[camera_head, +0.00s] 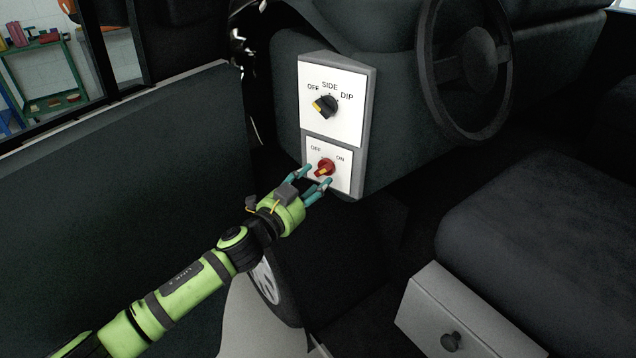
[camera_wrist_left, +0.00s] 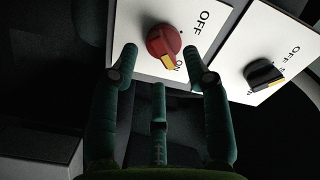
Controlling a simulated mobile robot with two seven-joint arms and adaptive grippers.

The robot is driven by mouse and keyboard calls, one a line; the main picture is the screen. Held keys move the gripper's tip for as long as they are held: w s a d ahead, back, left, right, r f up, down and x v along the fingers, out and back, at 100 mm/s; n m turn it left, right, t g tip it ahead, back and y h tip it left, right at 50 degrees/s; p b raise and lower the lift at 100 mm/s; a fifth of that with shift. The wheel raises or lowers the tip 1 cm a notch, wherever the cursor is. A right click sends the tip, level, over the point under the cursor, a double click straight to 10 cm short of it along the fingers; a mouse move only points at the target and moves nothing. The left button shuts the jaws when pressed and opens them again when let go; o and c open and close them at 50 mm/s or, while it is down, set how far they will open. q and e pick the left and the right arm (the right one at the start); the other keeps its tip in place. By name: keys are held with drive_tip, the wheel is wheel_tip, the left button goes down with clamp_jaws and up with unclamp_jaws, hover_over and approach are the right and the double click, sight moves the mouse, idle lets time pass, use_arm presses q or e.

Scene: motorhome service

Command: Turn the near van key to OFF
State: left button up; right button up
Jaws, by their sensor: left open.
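The near van key is a red knob (camera_head: 326,167) with a yellow mark, on the lower white plate (camera_head: 345,182) lettered OFF at left and ON at right. In the left wrist view the red knob (camera_wrist_left: 163,42) lies just beyond and between the fingertips, its yellow mark on the side by ON. In the head view the mark looks lower, so I cannot tell the exact setting. My left gripper (camera_head: 317,179) is open, its teal fingers just below and in front of the knob. Contact is not clear. My right gripper is out of view.
Above is another white plate lettered OFF, SIDE and DIP, with a black knob (camera_head: 325,105) with a yellow mark. A steering wheel (camera_head: 465,65) and dark seat (camera_head: 550,230) are at right. The open door panel (camera_head: 120,180) is at left.

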use_arm(q)
drive_tip(key=shift+b+x, duration=0.4)
drive_tip(key=shift+x, duration=0.8)
clamp_jaws()
